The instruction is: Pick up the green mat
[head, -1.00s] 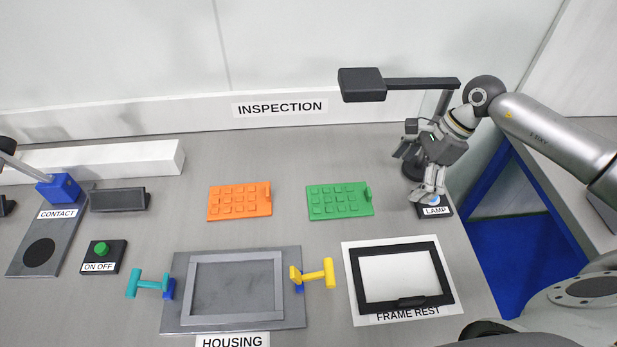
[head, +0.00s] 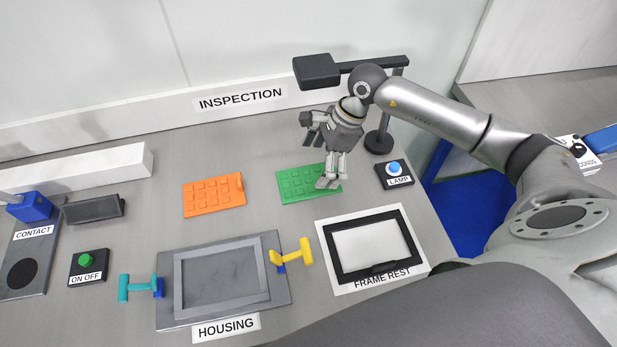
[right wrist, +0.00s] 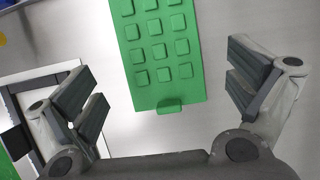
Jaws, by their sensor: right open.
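The green mat (head: 296,186) lies flat on the grey table beneath the inspection sign, right of the orange mat (head: 214,195). It has rows of raised square pads and a small tab at one end. In the right wrist view the green mat (right wrist: 160,88) lies between the spread fingers, with its tab toward the gripper. My right gripper (head: 328,183) is open and empty above the right part of the mat, hiding some of it in the head view. I cannot see my left gripper.
The lamp button (head: 394,170) and a lamp stand (head: 379,142) are to the right of the mat. Bare table surrounds the mat.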

